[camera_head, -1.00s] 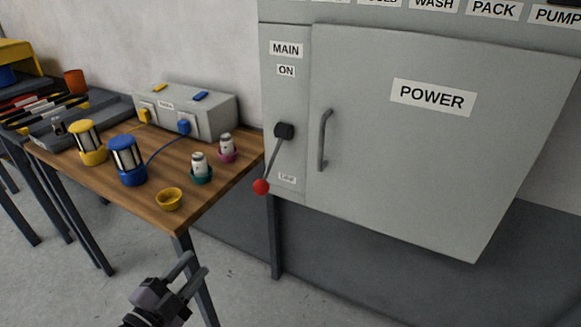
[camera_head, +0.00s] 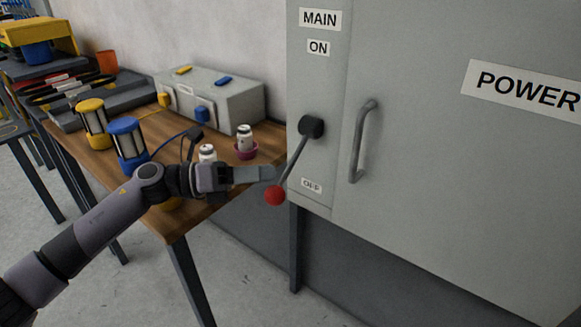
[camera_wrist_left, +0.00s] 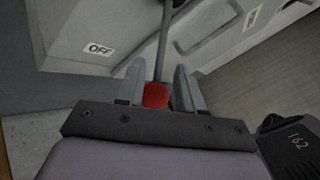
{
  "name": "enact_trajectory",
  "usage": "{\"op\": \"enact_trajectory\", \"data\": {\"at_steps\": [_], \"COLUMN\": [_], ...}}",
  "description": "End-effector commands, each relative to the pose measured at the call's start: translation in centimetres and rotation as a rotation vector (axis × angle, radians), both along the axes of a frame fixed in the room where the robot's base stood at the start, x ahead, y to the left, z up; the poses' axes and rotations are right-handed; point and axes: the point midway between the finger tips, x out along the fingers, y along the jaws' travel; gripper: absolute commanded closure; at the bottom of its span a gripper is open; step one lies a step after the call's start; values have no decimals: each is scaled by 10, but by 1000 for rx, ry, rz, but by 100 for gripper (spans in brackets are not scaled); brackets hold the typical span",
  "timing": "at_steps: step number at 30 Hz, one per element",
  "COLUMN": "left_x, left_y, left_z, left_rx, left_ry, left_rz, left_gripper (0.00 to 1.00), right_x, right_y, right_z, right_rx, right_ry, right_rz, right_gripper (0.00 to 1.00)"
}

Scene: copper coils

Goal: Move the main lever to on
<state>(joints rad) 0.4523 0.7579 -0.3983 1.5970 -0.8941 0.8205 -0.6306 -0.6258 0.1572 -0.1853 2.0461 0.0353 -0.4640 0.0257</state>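The main lever is a dark rod on a black pivot (camera_head: 311,127) with a red ball knob (camera_head: 275,195), on the grey cabinet's left panel. It slants down and left, with the knob near the OFF label (camera_head: 311,185). The ON label (camera_head: 318,47) is above the pivot. My left gripper (camera_head: 276,173) reaches in from the left at the lower rod. In the left wrist view its two fingers (camera_wrist_left: 158,88) stand open on either side of the rod and red knob (camera_wrist_left: 156,96), with narrow gaps visible. My right gripper is not in view.
The cabinet door has a vertical handle (camera_head: 362,142) just right of the lever. Below my left arm, a wooden table (camera_head: 165,222) holds a grey box (camera_head: 235,100), a blue coil holder (camera_head: 128,145), a yellow one (camera_head: 93,124), and small jars (camera_head: 245,138).

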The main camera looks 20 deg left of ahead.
Motion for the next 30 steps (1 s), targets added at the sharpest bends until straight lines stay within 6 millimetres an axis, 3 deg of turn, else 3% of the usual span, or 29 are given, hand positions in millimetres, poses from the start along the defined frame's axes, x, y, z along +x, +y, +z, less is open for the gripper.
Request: {"op": "enact_trajectory", "data": {"at_steps": [9,20,24,30], "left_x": [20,23,23,23], "left_y": [-40,-47,-47,-46], "left_z": [1,0,0,0], "left_rx": [-3,-3,-3,-2], "left_ry": [1,2,2,2], "left_rz": [1,1,1,2], "left_gripper": [64,64,100,100], "right_x": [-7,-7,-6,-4], "right_y": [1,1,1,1], "right_z": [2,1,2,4], "right_rx": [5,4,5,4], "right_ry": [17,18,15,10], "right_rz": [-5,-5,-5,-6], "right_gripper": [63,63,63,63]}}
